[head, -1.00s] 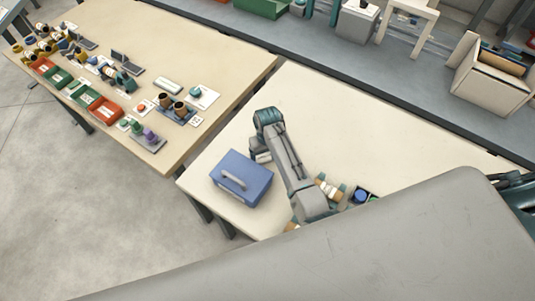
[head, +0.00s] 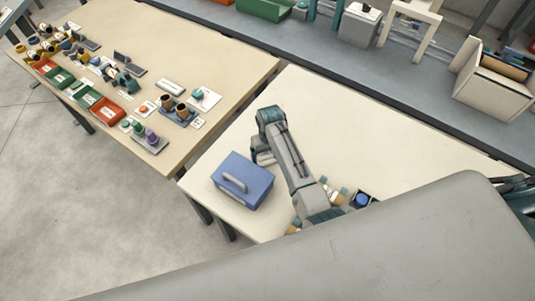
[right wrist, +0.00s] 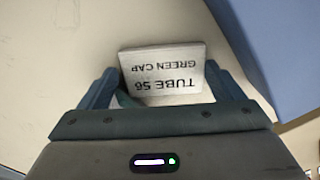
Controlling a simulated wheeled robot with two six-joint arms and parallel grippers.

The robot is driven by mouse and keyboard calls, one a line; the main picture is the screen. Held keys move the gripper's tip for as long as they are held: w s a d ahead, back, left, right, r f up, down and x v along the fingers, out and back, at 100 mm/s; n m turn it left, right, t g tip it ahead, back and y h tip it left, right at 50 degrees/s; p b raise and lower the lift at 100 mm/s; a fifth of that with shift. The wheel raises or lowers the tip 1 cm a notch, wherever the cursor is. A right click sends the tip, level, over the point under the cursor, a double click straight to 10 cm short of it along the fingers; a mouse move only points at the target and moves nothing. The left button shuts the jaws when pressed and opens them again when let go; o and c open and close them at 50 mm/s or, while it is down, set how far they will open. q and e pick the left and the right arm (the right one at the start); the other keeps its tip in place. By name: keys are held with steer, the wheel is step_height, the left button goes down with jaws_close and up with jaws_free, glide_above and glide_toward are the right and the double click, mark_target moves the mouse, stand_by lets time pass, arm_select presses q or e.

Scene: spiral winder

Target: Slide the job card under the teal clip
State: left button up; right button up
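The job card is a white card (right wrist: 163,70) with upside-down lettering "TUBE 56 GREEN CAP" in the right wrist view. It lies between the two teal fingers of my right gripper (right wrist: 163,66), its side edges close against them. Whether the fingers press on it is unclear. In the head view my right gripper (head: 263,155) is low over the near table, just behind the blue toolbox. A small teal piece on a white plate (head: 207,101), on the left table, may be the teal clip; it is too small to be sure. My left gripper is not in view.
The blue toolbox (head: 242,181) stands close beside my right gripper. A dark holder with a blue round part (head: 362,200) is right of my arm. The left table (head: 190,45) carries trays and several small parts. The near table's back area (head: 350,120) is clear.

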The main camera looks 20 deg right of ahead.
mark_target(269, 157)
steer(key=shift+o, duration=0.3)
steer(key=shift+w+d+r, duration=0.7)
step_height(269, 157, up, 9)
steer(key=s+a+b, duration=0.1)
steer(key=b, duration=0.2)
steer(key=shift+a+r, duration=0.15)
steer(key=shift+r, duration=0.05)
steer(key=shift+s, duration=0.15)
